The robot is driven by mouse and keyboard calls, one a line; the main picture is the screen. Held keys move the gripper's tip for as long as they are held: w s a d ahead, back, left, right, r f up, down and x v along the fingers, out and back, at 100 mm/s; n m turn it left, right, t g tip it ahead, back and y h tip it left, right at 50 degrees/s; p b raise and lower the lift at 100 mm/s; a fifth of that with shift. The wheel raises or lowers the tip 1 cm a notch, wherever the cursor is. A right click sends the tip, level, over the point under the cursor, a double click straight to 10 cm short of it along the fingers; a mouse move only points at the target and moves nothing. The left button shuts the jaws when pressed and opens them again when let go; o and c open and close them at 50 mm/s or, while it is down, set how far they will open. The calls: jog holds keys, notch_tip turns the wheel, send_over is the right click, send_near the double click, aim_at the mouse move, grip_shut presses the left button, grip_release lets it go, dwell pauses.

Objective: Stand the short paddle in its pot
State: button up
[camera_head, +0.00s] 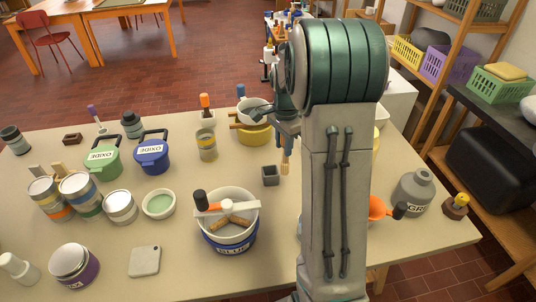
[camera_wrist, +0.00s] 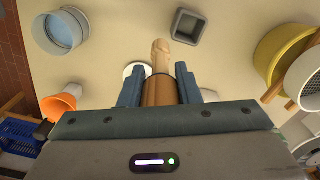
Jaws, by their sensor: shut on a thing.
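My gripper (camera_head: 287,134) is shut on a short wooden paddle (camera_head: 285,164), which hangs down with its pale end lowest. In the wrist view the paddle (camera_wrist: 160,58) sticks out between my two blue-grey fingers (camera_wrist: 158,92), with its brown part between them. A small square grey pot (camera_head: 270,182) stands on the table, just left of the paddle's lower end in the head view. The pot (camera_wrist: 175,32) also shows in the wrist view, beyond and right of the paddle tip, apart from it. It looks empty. The paddle's upper end is hidden.
The table (camera_head: 180,195) is crowded. A white bucket marked blue (camera_head: 230,248) stands in front of the pot, with tools lying across its top. A yellow pot (camera_head: 254,136) stands behind. An orange funnel (camera_head: 377,208) and a grey bottle (camera_head: 412,194) are to the right.

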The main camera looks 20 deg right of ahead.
jog(key=w+a+f+p, duration=0.2)
jog(key=w+f, duration=0.3)
jog(key=f, duration=0.2)
jog(key=shift+a+f, duration=0.25)
jog(key=shift+a, duration=0.05)
jog(key=shift+f, duration=0.1)
jog(key=o, duration=1)
